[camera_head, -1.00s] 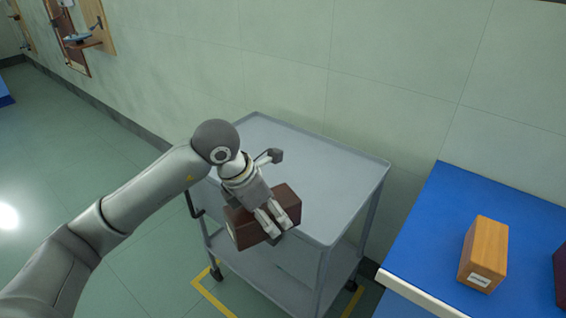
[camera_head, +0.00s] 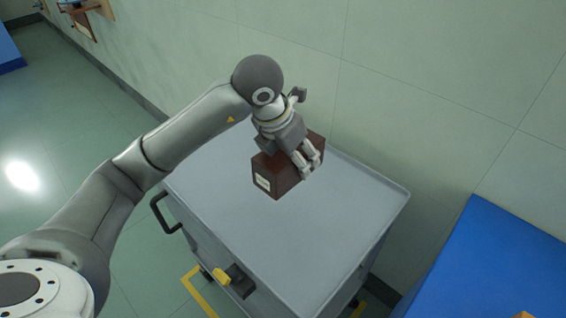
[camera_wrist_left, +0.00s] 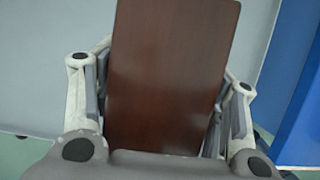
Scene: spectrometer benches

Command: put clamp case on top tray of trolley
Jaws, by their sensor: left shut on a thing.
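The clamp case (camera_head: 275,178) is a dark reddish-brown box with a white label on its near end. My left gripper (camera_head: 308,165) is shut on it, and the case is over the far part of the grey top tray (camera_head: 300,240) of the trolley. I cannot tell whether its underside touches the tray. In the left wrist view the case (camera_wrist_left: 170,75) fills the middle, between the two fingers of my left gripper (camera_wrist_left: 165,110). My right gripper is not in view.
A blue bench (camera_head: 500,260) stands right of the trolley, with a gap between. The wall (camera_head: 410,110) is close behind the trolley. A black handle (camera_head: 163,215) is at the trolley's left side. The near part of the top tray is clear.

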